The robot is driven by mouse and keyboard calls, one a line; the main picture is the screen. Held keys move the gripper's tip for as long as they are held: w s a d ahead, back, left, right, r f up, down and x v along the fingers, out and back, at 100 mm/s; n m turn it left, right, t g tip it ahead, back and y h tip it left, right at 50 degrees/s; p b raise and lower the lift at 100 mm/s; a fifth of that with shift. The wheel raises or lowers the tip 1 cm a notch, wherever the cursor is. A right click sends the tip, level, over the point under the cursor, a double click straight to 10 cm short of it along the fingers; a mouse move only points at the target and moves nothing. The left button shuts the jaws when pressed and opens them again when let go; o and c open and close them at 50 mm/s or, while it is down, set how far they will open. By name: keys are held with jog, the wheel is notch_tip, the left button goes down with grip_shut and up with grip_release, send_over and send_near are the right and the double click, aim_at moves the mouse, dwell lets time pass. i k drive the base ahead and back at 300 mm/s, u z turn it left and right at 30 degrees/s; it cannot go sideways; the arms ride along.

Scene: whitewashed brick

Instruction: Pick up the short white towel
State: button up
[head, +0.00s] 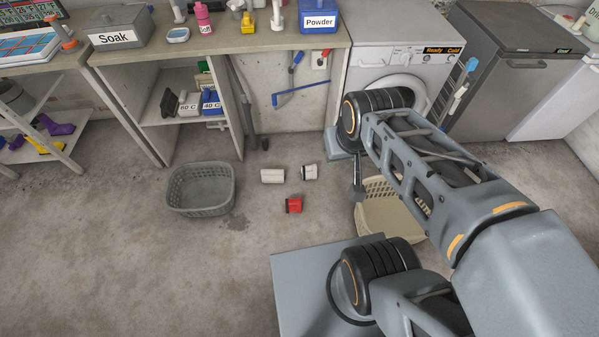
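Two white rolled pieces that look like towels lie on the floor in the middle of the head view. The shorter white towel (309,172), with a dark band or end, lies on the right. The longer white towel (272,175) lies just left of it. A short red piece with a dark part (293,205) lies below them. My gripper (358,194) hangs downward to the right of the shorter white towel, apart from it, by the left edge of a beige basket (368,222). Its fingers are small and dark, and their opening cannot be made out.
A grey basket (172,203) stands on the floor at left. My arm partly covers the beige basket. A bench (250,42) with a shelf, a washing machine (377,50) and a grey cabinet (520,75) line the back.

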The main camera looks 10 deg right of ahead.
aim_at(309, 172)
jog(key=u, duration=2.15)
jog(key=i, duration=1.8)
jog(key=z, duration=3.45)
jog(key=i, duration=1)
jog(key=z, duration=0.05)
